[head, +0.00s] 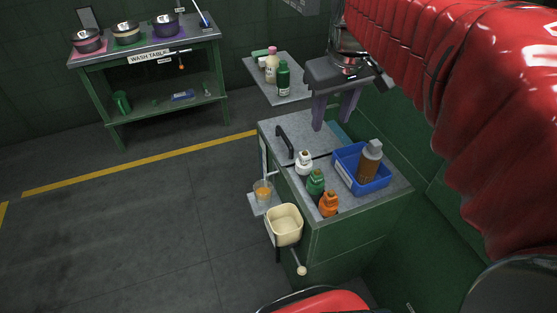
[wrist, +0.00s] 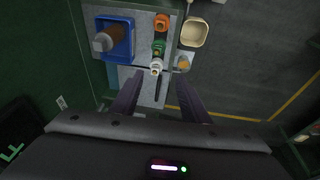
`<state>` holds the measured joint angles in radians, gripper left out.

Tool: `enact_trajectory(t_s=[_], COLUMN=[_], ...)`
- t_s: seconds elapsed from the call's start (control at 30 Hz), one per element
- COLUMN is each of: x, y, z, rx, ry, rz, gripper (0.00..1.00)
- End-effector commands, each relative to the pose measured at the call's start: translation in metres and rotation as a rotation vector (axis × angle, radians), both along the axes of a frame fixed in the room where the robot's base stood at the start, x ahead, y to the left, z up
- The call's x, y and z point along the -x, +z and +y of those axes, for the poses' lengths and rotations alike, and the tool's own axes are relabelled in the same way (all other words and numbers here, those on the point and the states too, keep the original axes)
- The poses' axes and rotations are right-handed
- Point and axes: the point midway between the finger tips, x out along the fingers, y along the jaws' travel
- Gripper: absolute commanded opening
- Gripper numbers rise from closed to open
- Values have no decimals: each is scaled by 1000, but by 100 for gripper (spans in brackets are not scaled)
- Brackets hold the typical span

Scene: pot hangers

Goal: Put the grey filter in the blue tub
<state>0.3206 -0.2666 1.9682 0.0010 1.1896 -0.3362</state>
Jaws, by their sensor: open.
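The blue tub (head: 346,176) stands on the grey top of the green cabinet, at its right side. The tub also shows at the upper left of the wrist view (wrist: 127,50). I cannot make out a thing that is surely the grey filter. My gripper (head: 333,116) is open, with its purple fingers pointing down above the back of the cabinet top. In the wrist view nothing shows between the fingers (wrist: 158,92) except the cabinet top and a dark handle beyond.
White (head: 303,163), green (head: 316,183) and orange (head: 328,204) bottles stand left of the tub. A dark handle (head: 284,143) rises at the cabinet's left edge. A cream bin (head: 284,225) and a cup on a ledge (head: 262,192) are at its side. A wash table (head: 150,55) stands far left.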

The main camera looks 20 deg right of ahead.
Motion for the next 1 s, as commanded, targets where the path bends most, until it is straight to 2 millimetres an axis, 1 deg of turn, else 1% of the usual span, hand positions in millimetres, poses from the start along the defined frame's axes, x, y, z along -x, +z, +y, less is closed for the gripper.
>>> enact_trajectory(t_s=[0.03,0.2,0.37,0.5,0.6,0.7,0.83,1.0], x=[8,32,57,78,90,98,101,101], y=[-2,-16,-33,-50,-62,-70,-74,-74], z=[14,51,82,105,116,123,126,126], rx=[0,-8,-26,-48,-65,-76,-82,-82], ry=[7,6,7,8,8,7,4,4], rz=[-20,-85,-147,-199,-229,-247,-255,-254], gripper=[42,42,42,42,42,42,42,42])
